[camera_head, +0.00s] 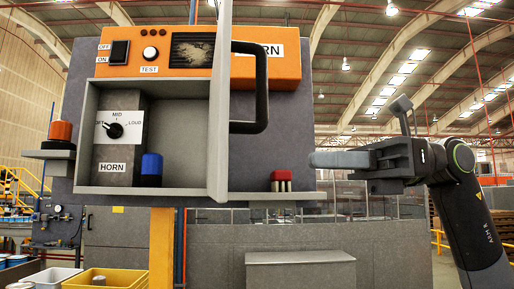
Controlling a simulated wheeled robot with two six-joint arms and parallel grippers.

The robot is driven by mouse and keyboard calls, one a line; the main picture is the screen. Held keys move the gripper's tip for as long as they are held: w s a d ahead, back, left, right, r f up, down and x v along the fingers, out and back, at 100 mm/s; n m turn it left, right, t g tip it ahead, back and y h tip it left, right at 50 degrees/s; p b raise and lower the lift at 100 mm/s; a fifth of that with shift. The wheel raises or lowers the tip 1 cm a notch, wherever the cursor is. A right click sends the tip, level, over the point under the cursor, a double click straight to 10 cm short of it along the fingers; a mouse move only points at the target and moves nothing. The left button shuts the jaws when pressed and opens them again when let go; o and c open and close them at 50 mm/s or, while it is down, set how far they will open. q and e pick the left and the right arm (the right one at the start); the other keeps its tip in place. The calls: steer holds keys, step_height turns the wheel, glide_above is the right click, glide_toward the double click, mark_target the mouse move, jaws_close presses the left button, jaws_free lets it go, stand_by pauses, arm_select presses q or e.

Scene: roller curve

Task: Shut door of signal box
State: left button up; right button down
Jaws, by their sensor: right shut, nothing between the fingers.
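The signal box (150,185) is a grey open-fronted box under an orange panel (120,68). Its grey door (219,100) stands open, swung out toward me and seen nearly edge-on at the box's right side. A dark bar handle (262,90) sits on the door's right-hand face. My right gripper (322,159) is shut and empty, right of the door and lower than the handle, pointing left and apart from both. My left gripper is out of view.
A red-topped part (281,180) sits on a small ledge right of the door, near my right fingertips. An orange lamp (60,132) is on a left bracket. The space between door and right gripper looks mostly free.

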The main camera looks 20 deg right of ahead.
steer(key=a+p, duration=0.3)
steer(key=a, duration=0.7)
steer(key=shift+w+p, duration=0.35)
steer(key=shift+w, duration=0.05)
